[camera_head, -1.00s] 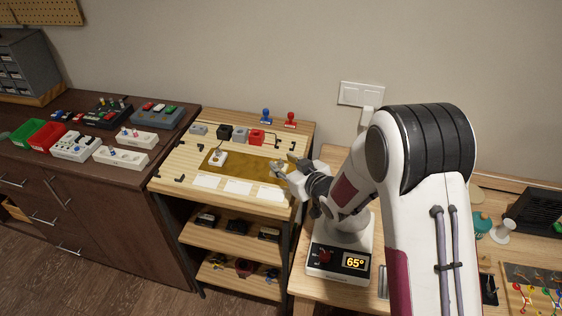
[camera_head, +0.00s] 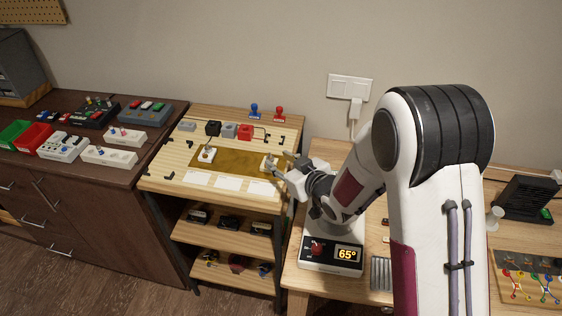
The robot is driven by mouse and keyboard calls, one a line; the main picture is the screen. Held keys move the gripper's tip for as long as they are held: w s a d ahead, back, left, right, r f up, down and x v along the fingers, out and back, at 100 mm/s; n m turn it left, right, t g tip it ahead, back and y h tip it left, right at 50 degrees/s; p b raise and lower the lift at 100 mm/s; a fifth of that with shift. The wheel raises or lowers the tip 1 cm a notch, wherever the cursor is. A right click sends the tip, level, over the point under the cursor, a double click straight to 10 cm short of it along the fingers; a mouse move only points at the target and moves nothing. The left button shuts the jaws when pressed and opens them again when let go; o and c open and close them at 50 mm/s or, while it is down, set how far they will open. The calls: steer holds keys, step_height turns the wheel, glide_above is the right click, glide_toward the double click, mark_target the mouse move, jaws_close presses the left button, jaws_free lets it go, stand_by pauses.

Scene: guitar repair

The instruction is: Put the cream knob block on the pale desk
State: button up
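A small cream block with a dark knob (camera_head: 207,154) sits upright on the brown mat of the pale wood bench. A second small cream block (camera_head: 268,163) is at the mat's right end, beside my gripper's fingertips. My gripper (camera_head: 278,163) is low over that end of the bench, its fingers close to this second block. The fingers are too small to show whether they are open or touch it. The pale desk (camera_head: 296,277) stands right of the bench, partly hidden by my arm.
Grey, black and red blocks (camera_head: 245,132) and two joysticks line the bench's back. White cards (camera_head: 228,184) lie along its front. The dark cabinet at left (camera_head: 100,172) is crowded with boxes.

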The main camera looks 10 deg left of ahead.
steer(key=shift+r, duration=0.1)
stand_by(0.3)
steer(key=shift+w+d+r, duration=0.1)
steer(key=shift+d+r, duration=0.1)
steer(key=shift+d, duration=0.05)
steer(key=s+d+r+m+h, duration=0.35)
steer(key=d+r, duration=0.35)
steer(key=d, duration=0.4)
steer(key=s+d+r+m+h, duration=0.2)
steer(key=s+d+r+h, duration=0.2)
steer(key=d+r, duration=0.45)
steer(key=s+d+m+g+h, duration=0.1)
steer(key=s+d, duration=0.4)
steer(key=s, duration=0.9)
steer(key=s+d+r+m+g, duration=0.1)
steer(key=s+d+m+g, duration=0.2)
steer(key=s, duration=1.2)
steer(key=d, duration=0.3)
steer(key=shift+g+h, duration=0.3)
steer(key=shift+h, duration=0.05)
